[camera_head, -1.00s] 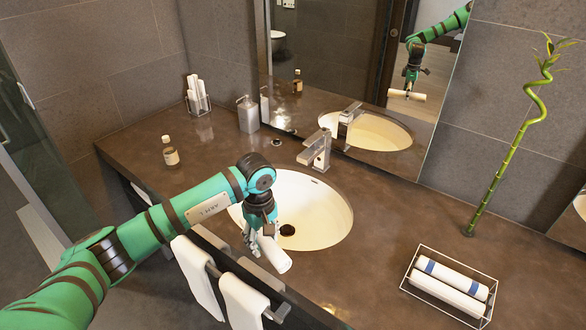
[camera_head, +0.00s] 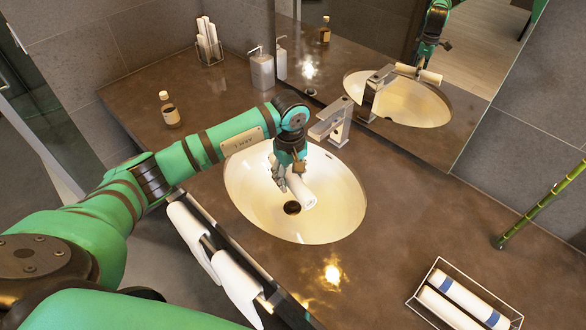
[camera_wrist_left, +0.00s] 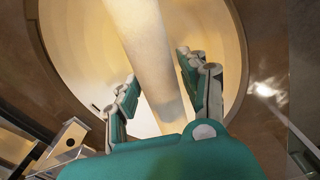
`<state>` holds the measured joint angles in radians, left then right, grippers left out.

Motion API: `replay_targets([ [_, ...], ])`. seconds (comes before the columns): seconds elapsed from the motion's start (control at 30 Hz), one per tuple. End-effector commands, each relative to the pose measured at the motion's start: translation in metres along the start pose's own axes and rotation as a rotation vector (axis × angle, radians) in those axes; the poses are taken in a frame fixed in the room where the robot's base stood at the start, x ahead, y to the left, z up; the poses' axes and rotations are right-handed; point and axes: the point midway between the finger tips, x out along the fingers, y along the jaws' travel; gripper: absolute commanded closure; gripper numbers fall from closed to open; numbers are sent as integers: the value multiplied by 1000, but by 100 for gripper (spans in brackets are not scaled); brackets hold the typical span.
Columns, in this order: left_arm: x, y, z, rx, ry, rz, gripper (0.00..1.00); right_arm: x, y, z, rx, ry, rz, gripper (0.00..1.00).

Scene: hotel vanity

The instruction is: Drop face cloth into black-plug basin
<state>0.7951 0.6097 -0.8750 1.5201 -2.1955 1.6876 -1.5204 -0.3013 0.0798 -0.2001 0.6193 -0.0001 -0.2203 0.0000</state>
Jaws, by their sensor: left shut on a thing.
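The face cloth (camera_head: 299,190) is a rolled white cloth. My left gripper (camera_head: 284,182) is shut on it and holds it over the inside of the basin (camera_head: 335,205). The basin is an oval, cream sink set in the brown counter, with a black plug (camera_head: 292,208) in its bottom. The cloth is just above the plug in the picture; I cannot tell whether it touches the basin. In the left wrist view the cloth (camera_wrist_left: 150,45) runs between the two fingers (camera_wrist_left: 160,100), with the basin wall (camera_wrist_left: 85,50) behind. My right gripper is not in view.
A tap (camera_head: 332,122) stands behind the basin, before the mirror. A soap dispenser (camera_head: 262,70), a small bottle (camera_head: 170,110) and a rack of rolled cloths (camera_head: 208,42) stand at the left. A wire tray (camera_head: 437,265) with rolls is front right. Towels (camera_head: 238,280) hang in front.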

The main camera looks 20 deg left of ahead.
Motion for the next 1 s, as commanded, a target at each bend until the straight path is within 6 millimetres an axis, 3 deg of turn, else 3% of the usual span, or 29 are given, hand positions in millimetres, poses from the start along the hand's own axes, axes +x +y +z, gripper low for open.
replay_targets([
  [0.03,14,0,0,-1,-1,-1,82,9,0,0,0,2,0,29],
  [0.6,98,0,0,-1,-2,0,82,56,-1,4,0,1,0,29],
  [0.8,116,0,0,-1,0,1,82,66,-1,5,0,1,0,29],
  [1.0,122,0,0,0,0,1,82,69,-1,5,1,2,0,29],
])
